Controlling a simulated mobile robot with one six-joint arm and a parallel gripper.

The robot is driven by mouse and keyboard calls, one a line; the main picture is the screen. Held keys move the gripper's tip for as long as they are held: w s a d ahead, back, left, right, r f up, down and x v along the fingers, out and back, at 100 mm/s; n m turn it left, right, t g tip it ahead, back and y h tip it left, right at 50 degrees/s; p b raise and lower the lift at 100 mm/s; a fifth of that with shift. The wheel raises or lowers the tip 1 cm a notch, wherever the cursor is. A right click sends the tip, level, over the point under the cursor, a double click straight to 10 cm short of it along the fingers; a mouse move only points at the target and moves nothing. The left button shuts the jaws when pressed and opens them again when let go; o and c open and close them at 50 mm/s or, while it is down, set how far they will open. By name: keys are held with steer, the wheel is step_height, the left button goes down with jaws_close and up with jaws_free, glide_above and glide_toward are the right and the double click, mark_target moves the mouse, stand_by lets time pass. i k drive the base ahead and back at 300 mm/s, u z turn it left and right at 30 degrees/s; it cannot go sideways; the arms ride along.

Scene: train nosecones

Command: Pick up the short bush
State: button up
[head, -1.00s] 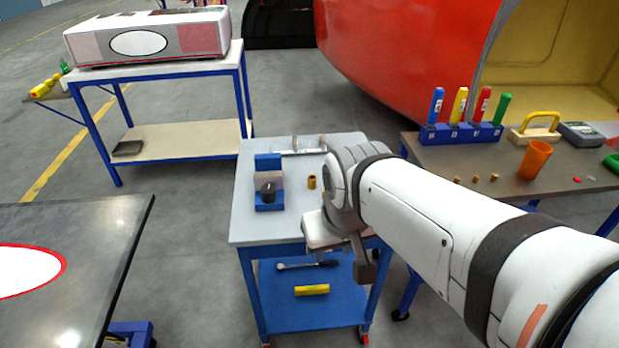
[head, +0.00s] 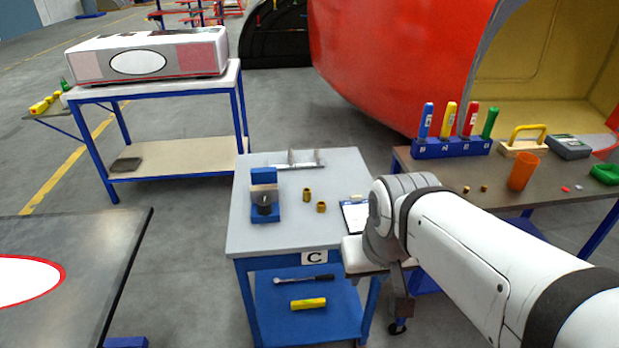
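Two brass bushes stand close together on the grey top of the cart marked C. The left bush (head: 308,195) looks slimmer. The right bush (head: 321,207) looks a little squatter, but I cannot tell for sure which is shorter. More small brass pieces (head: 475,188) sit on the right bench, too small to judge. My arm reaches in from the lower right, with its wrist over the cart's right edge. My gripper (head: 399,296) shows only as a dark part below the wrist, right of the bushes and apart from them. Its fingers cannot be made out.
A blue vise-like fixture (head: 264,198) stands left of the bushes on the cart (head: 240,225). A metal rack (head: 292,161) lies behind them and a clipboard (head: 355,216) to the right. The right bench holds an orange cup (head: 521,172) and a blue tool holder (head: 450,147).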

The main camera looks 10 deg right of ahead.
mark_target(320, 204)
steer(key=u, duration=0.05)
steer(key=i, duration=1)
steer(key=z, duration=0.05)
